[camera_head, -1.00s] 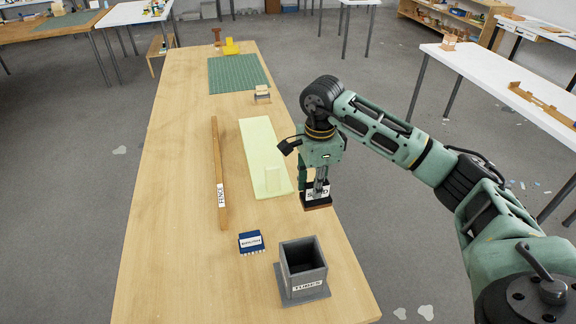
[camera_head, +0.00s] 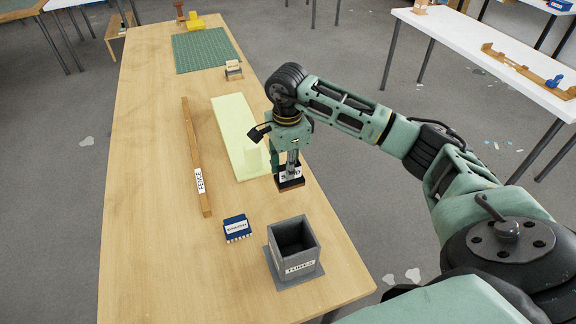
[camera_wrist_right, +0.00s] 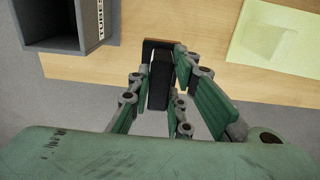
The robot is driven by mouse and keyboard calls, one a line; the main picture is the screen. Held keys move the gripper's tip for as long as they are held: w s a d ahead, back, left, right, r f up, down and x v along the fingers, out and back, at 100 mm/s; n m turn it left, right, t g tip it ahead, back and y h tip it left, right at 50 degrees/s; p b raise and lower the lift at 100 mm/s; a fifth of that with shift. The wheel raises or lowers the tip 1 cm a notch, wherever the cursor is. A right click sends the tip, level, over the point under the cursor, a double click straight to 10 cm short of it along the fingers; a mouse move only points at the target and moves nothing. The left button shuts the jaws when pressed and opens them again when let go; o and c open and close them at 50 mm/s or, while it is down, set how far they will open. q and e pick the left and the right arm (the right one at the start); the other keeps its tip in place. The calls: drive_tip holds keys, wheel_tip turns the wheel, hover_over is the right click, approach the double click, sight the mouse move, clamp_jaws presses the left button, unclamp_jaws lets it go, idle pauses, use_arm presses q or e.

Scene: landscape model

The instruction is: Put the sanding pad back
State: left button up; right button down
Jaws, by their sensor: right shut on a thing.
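The sanding pad (camera_head: 291,180) is a small block with a black upper part, a brown base and a white label partly reading "SAND". My right gripper (camera_head: 287,165) points down and is shut on it, near the wooden table's right edge, beside the pale green sheet. The wrist view shows the pad (camera_wrist_right: 159,82) between the fingers of my right gripper (camera_wrist_right: 160,95). I cannot tell how high its base is above the table. My left gripper is not in view.
The wooden table (camera_head: 150,200) bears a grey "TUBES" holder (camera_head: 293,252), a blue labelled block (camera_head: 236,228), a long "FENCE" strip (camera_head: 195,160), the pale green sheet (camera_head: 235,125), a green mat (camera_head: 205,52) and a small wooden holder (camera_head: 233,70). The table's left side is clear.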

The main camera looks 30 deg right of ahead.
drive_tip(key=shift+f+b, duration=0.5)
drive_tip(key=shift+f, duration=0.3)
drive_tip(key=shift+f+b, duration=1.65)
drive_tip(key=shift+f, duration=0.4)
use_arm(q)
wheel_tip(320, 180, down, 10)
drive_tip(key=b, duration=0.5)
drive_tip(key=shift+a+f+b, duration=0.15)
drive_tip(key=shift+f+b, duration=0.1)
drive_tip(key=shift+b, duration=0.15)
use_arm(e)
drive_tip(key=shift+f, duration=3.55)
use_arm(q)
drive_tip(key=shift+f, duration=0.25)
use_arm(e)
drive_tip(key=shift+f, duration=0.3)
drive_tip(key=c, duration=1.5)
unclamp_jaws()
drive_tip(key=shift+c, duration=0.2)
drive_tip(key=shift+r, duration=0.1)
wheel_tip(320, 180, up, 12)
drive_tip(key=shift+f, duration=0.1)
